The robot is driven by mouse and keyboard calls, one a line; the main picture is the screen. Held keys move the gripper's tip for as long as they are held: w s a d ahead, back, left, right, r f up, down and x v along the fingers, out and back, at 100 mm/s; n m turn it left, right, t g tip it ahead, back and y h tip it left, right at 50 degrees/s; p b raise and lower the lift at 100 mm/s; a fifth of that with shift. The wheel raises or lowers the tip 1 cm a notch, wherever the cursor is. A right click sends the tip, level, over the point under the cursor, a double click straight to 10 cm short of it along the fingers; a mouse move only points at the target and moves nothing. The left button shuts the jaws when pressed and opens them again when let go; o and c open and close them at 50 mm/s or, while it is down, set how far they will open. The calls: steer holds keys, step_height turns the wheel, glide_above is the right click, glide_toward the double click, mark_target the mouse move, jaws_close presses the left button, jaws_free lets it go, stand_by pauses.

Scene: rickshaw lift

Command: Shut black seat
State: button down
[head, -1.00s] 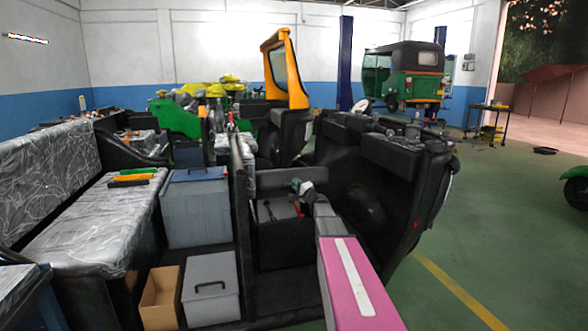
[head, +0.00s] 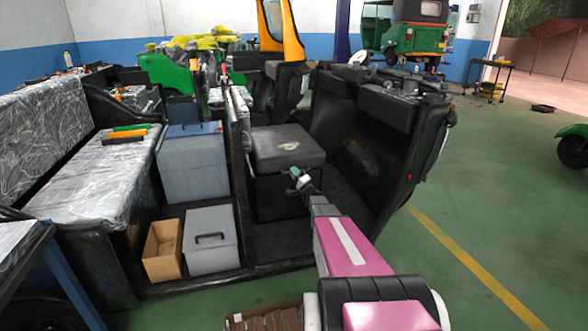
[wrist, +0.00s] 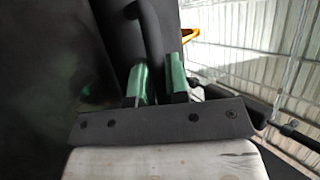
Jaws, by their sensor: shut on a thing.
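The black seat (head: 280,152) is a square dark cushion with a pale worn patch. It lies about flat over its dark box base (head: 280,200) in the front of the rickshaw. My gripper (head: 298,176) is at the seat's front right edge. In the wrist view its two green fingers (wrist: 158,84) are a little apart, with dark material between them. They appear shut on the seat's edge, though the exact contact is hard to see. The inside of the base is hidden.
A dark panel with a black cushion (head: 388,108) stands right of the seat. A partition stands on the left, beside a grey-blue bin (head: 192,168), a grey box (head: 210,245) and an open cardboard box (head: 162,262).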

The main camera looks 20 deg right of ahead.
steer(key=shift+w+f, duration=0.15)
steer(key=shift+f, duration=0.55)
steer(key=c, duration=1.4)
jaws_free()
steer(key=shift+f, duration=0.1)
steer(key=shift+r+v, duration=0.15)
steer(key=shift+v, duration=2.55)
steer(key=shift+r+v, duration=0.2)
steer(key=shift+v, duration=2.5)
steer(key=shift+s, duration=0.2)
steer(key=s+a+n+g+y, duration=0.1)
steer(key=s+a+n+g, duration=0.2)
steer(key=s+a+g, duration=0.3)
steer(key=s+a+n+g+y, duration=0.1)
steer(key=s+a+n+g, duration=0.25)
steer(key=a, duration=0.55)
steer(key=s+a+n+g+y, duration=0.1)
steer(key=s+a+n+g, duration=0.1)
steer(key=s+a+g, duration=0.35)
steer(key=s+a+f+n+g+h, duration=0.15)
steer(key=s+a+g+h, duration=0.3)
steer(key=s, duration=0.45)
steer(key=s+d+h, duration=0.1)
steer(key=s+h, duration=0.2)
steer(key=s+d+r+g+h, duration=0.1)
steer(key=s+d+h, duration=0.1)
steer(key=s+h, duration=0.1)
steer(key=s+d+r+g+h, duration=0.1)
steer(key=s+d+h, duration=0.1)
steer(key=s+h, duration=0.1)
